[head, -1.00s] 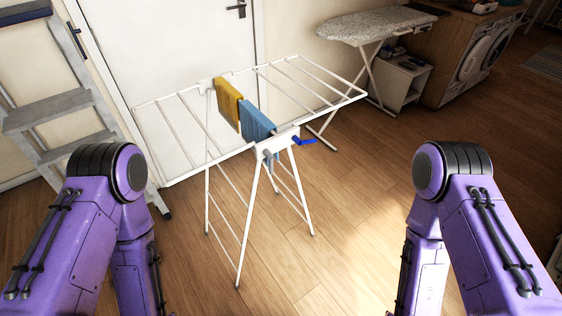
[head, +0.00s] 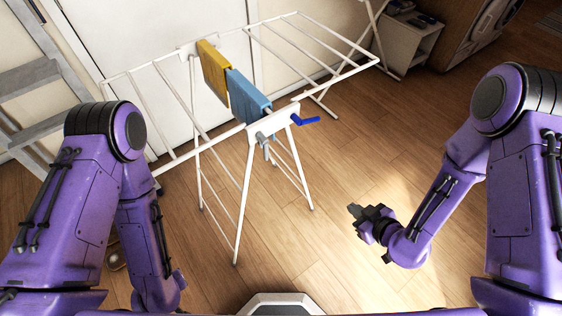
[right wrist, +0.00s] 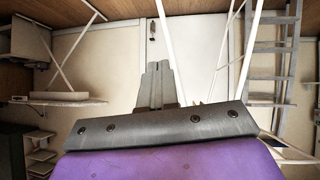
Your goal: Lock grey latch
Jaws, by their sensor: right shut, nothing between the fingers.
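The grey latch (head: 263,141) hangs at the near end of the white drying rack (head: 246,180), on its white end plate. A blue latch (head: 305,121) sticks out to the right of the same plate. My right gripper (head: 354,210) is low over the floor, to the right of and below the latches, apart from the rack. Its fingers are shut and empty; they also show in the right wrist view (right wrist: 159,80). My left gripper is not in view; only my left arm shows at the left.
A yellow cloth (head: 213,72) and a blue cloth (head: 248,97) hang on the rack's middle. A grey ladder (head: 30,75) stands at the left by a white door. A white cabinet (head: 408,45) stands at the back right. The wooden floor right of the rack is clear.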

